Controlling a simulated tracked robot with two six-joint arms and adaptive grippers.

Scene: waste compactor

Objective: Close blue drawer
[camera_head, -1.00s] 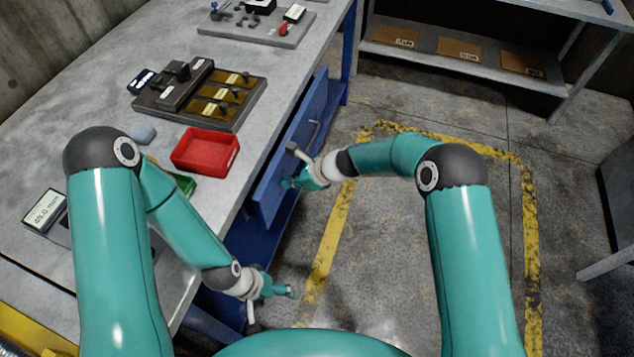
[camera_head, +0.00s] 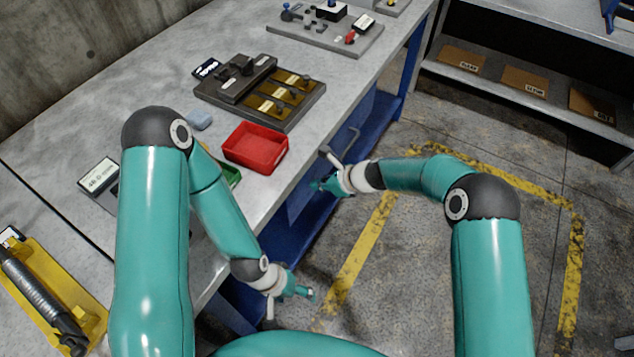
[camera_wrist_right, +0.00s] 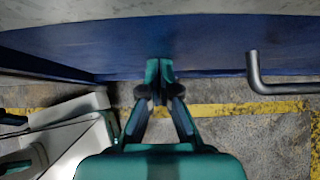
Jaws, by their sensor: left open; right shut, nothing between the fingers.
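The blue drawer (camera_head: 370,112) sits under the workbench edge, its front close to the bench edge. In the head view I cannot tell if a small gap is left. Its grey bar handle (camera_head: 352,138) also shows in the right wrist view (camera_wrist_right: 255,75), right of my fingers. My right gripper (camera_head: 319,185) is shut and empty at the drawer front. In the right wrist view its fingertips (camera_wrist_right: 159,72) lie against or just before the blue front (camera_wrist_right: 215,45). My left gripper (camera_head: 309,293) is open and empty, low beside the bench, nearer to me than the drawer.
The grey workbench (camera_head: 150,90) bears a red bin (camera_head: 256,147), a dark fixture block (camera_head: 262,90) and a yellow tray (camera_head: 75,290). A shelf with cardboard pieces (camera_head: 525,80) stands at the back right.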

